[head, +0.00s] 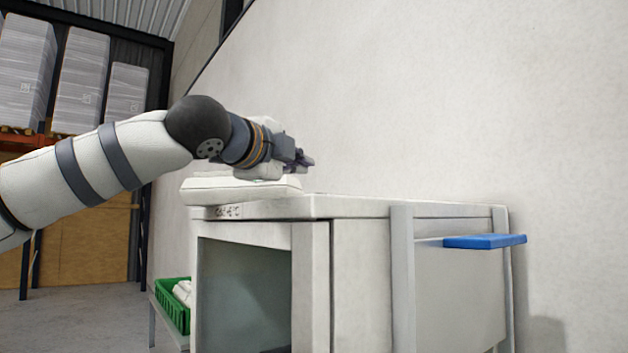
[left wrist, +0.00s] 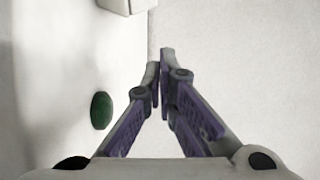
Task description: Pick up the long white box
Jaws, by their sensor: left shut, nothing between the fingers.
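A long white box (head: 232,190) with rounded edges lies flat on top of the white cabinet (head: 360,207), near its left end. My left gripper (head: 307,162) is above the cabinet top, higher than the box and just past its right end, pointing right. Its fingers are closed together and empty. In the left wrist view the fingertips (left wrist: 160,62) meet with nothing between them. The wrist hides part of the space above the box. My right gripper is not in view.
A green crate (head: 173,305) with white items stands low at the cabinet's left. A blue tray or shelf (head: 485,241) juts from its right side. A wall (head: 430,90) rises behind. A dark green oval (left wrist: 101,110) and a pale box-like corner (left wrist: 125,5) show in the wrist view.

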